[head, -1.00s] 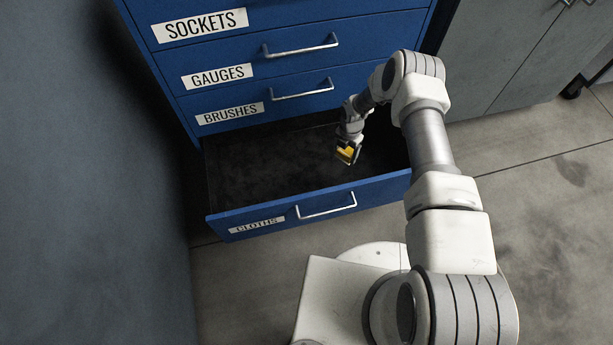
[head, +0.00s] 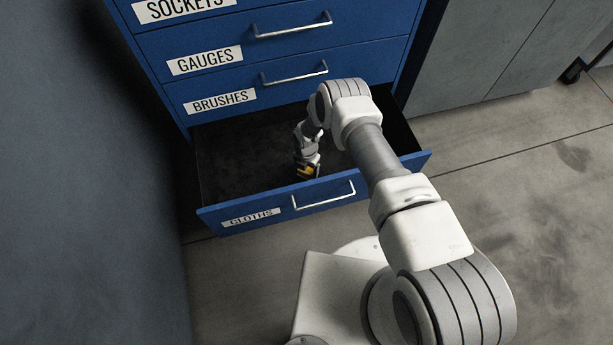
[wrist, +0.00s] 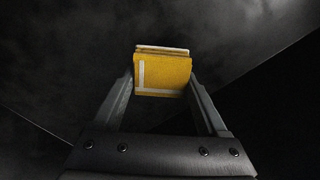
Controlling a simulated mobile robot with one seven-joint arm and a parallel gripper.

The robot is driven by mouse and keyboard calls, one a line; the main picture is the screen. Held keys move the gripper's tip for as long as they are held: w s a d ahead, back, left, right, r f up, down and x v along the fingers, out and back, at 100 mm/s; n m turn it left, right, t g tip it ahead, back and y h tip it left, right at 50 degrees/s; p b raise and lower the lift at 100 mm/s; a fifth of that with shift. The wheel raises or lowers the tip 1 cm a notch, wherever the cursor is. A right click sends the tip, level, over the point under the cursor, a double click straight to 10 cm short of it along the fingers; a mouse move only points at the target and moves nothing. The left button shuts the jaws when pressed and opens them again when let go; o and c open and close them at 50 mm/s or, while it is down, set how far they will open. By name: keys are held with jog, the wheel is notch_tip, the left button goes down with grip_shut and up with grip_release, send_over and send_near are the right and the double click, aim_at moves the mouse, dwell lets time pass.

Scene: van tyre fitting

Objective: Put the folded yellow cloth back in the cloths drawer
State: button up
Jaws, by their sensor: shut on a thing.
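The folded yellow cloth (wrist: 163,74) is pinched between the two fingers of my gripper (wrist: 161,85) in the wrist view. It has a pale stripe along its edges. In the head view the cloth (head: 305,171) is a small yellow patch at the tip of my gripper (head: 306,174). The open cloths drawer (head: 300,197) is the lowest one, with a dark interior. My gripper and the cloth are over or inside the drawer, close behind its front panel. I cannot tell whether the cloth touches the drawer floor.
The shut brushes drawer (head: 255,94) and gauges drawer (head: 250,55) are above the open one. A grey wall or panel (head: 85,200) stands at the left, and grey cabinets (head: 490,60) at the right. The concrete floor (head: 530,190) at the right is clear.

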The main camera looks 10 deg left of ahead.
aim_at(307, 176)
jog(key=shift+f+b, duration=0.85)
jog(key=shift+f, duration=1.1)
jog(key=shift+f, duration=0.15)
jog(key=o, duration=1.1)
notch_tip(307, 176, up, 12)
jog(key=p, duration=0.5)
jog(key=shift+r, duration=0.25)
